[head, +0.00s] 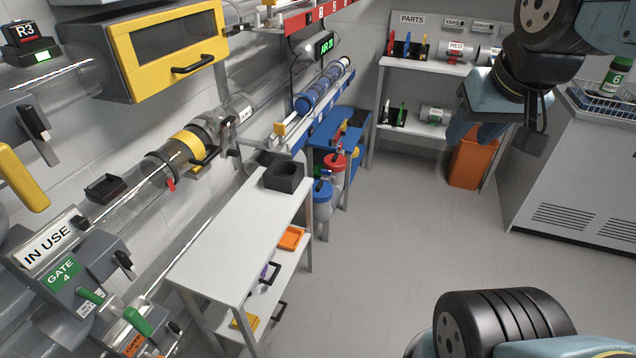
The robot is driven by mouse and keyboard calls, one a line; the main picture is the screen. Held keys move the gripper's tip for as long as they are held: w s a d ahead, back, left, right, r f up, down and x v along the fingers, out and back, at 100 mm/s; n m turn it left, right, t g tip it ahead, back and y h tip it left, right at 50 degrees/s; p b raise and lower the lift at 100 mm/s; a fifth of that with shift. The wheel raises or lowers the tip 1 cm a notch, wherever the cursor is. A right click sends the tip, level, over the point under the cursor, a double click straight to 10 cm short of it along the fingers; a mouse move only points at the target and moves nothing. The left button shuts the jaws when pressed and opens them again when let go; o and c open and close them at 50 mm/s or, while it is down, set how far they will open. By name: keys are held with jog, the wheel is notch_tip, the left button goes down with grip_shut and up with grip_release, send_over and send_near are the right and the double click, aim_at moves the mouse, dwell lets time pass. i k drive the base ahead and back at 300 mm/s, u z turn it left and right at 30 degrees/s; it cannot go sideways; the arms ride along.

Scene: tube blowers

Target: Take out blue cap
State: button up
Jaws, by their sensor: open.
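A round blue cap (322,189) shows on a pale container standing on the floor side of the small blue stand, behind the white bench. A similar red cap (335,161) sits just beyond it. I cannot tell which blue part is the task's cap, as a blue-banded cylinder (320,92) also lies on the shelf above. My gripper (472,132) hangs at the upper right, seen small and partly dark, in front of the orange bin. It is open and appears empty, well to the right of the blue cap and apart from it.
The white bench (228,232) holds a black square holder (286,176). Clear transport tubes (140,185) with a yellow collar run along the left wall. A parts rack (425,66), an orange bin (474,160) and a grey cabinet (580,170) stand right. The middle floor is clear.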

aim_at(323, 191)
jog(key=u, duration=0.05)
jog(key=i, duration=1)
jog(key=z, duration=0.1)
